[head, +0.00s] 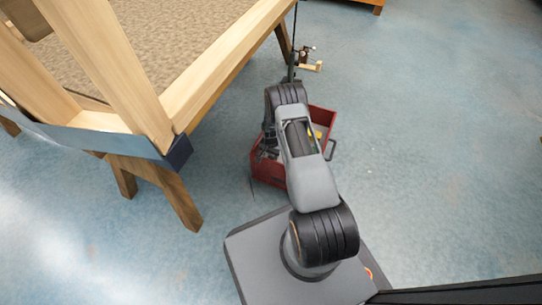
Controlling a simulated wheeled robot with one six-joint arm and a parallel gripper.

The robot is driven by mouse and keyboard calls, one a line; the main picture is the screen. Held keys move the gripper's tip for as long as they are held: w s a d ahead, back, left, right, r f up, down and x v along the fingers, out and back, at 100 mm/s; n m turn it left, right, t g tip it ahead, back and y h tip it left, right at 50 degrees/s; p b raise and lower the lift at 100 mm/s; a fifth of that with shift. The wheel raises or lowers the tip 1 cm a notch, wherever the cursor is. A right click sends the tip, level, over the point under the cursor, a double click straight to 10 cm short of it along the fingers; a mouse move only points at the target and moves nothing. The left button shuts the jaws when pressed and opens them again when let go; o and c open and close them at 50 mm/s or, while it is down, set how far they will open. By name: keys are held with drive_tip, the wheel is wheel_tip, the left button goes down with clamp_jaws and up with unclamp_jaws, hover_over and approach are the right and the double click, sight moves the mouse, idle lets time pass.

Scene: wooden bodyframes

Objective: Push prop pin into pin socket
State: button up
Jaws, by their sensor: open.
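I cannot make out a prop pin or a pin socket in the head view. A wooden bodyframe (215,82) of pale beams stands at the upper left. Its near corner has a dark blue-grey cap (179,152). My arm rises from its base at the lower middle and reaches up the picture, to the right of the frame.
A red open toolbox (268,174) with a yellow item inside stands on the floor behind my arm. A wooden trestle leg (178,200) supports the frame corner. A small wooden piece (308,65) lies beyond the toolbox. The blue floor (440,150) at right is clear.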

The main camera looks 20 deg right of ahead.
idle(0.3)
clamp_jaws()
idle(0.3)
drive_tip(key=shift+r, duration=0.2)
drive_tip(key=shift+r+p, duration=1.8)
drive_tip(key=shift+r, duration=1.05)
